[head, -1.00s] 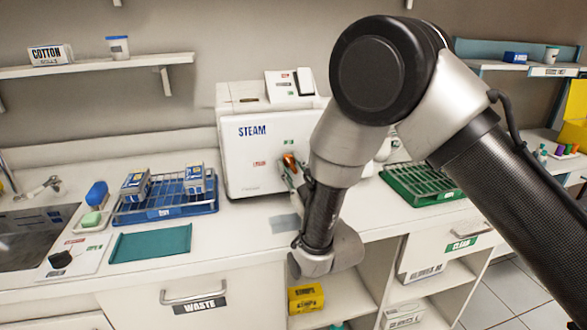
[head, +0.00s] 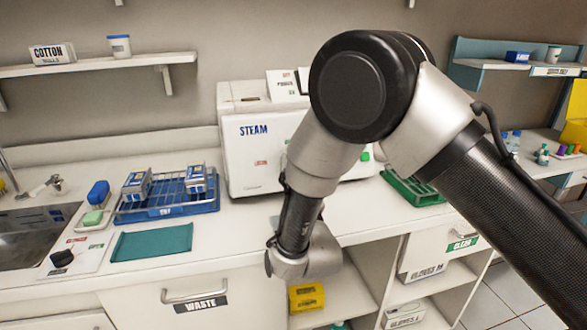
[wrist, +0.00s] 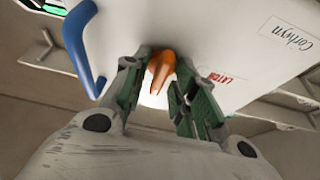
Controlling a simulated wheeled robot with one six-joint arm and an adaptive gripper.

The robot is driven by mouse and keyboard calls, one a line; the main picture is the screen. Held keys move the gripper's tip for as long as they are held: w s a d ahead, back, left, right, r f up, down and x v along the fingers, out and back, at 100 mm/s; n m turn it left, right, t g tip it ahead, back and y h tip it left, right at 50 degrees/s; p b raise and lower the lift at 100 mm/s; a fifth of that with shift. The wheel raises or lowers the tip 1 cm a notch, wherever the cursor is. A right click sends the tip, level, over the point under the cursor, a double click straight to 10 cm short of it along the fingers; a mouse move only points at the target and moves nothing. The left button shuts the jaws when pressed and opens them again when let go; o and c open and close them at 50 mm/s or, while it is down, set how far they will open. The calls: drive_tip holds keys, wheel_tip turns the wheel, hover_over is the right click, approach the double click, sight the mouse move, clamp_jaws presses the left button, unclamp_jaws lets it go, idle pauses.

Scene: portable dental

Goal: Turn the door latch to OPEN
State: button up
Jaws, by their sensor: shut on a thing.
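The white sterilizer marked STEAM (head: 255,160) stands on the counter. Its orange door latch (wrist: 161,66) shows in the wrist view, between the fingers of my gripper (wrist: 158,88). The gripper is shut on the latch, with one green-padded finger on each side. A red LATCH label (wrist: 221,77) is on the white door to the right of it. A blue bar handle (wrist: 84,50) is to the left. In the head view my arm hides the latch and the fingertips, so the latch's exact angle cannot be told there.
A blue rack (head: 165,208) with boxes stands left of the sterilizer. A green rack (head: 412,190) is at its right, partly behind my arm. A teal cloth (head: 152,242) lies on the front counter. Open shelves are below.

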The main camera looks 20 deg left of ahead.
sight(290, 120)
drive_tip(key=o, duration=0.7)
drive_tip(key=shift+c, duration=0.2)
wheel_tip(290, 120, up, 10)
drive_tip(key=shift+f, duration=0.1)
idle(0.3)
